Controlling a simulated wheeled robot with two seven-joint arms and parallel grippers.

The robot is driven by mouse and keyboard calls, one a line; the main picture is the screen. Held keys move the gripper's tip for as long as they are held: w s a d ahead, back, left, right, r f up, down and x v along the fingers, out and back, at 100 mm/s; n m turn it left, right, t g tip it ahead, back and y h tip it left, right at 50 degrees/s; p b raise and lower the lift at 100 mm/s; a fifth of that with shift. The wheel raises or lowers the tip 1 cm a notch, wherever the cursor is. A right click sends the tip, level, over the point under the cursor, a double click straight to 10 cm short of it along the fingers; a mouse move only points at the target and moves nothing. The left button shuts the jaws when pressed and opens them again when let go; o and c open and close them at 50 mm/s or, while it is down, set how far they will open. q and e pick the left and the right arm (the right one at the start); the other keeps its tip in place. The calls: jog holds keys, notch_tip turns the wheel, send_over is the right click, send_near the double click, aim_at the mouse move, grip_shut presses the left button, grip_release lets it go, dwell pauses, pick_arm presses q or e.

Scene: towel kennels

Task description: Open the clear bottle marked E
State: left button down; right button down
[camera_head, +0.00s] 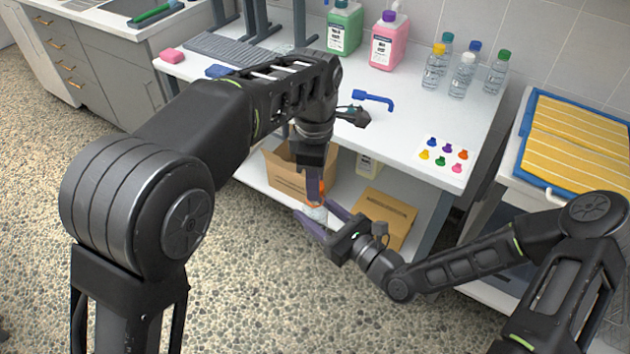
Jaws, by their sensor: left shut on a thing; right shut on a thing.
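A small clear bottle (316,213) with an orange cap (319,189) is held in the air in front of the white table, above the floor. Its marking cannot be read at this size. My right gripper (318,220) is shut on the bottle's body from the lower right. My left gripper (315,186) points down from above and is shut on the orange cap. The cap sits at the top of the bottle, and the fingers hide part of both.
Several clear bottles with coloured caps (463,75) stand on the white table (400,135). Green (344,27) and pink (386,41) jugs stand at the back. Cardboard boxes (285,173) sit on the lower shelf.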

pick_arm(q)
jog(key=shift+r, duration=0.1)
jog(key=shift+r, duration=1.9)
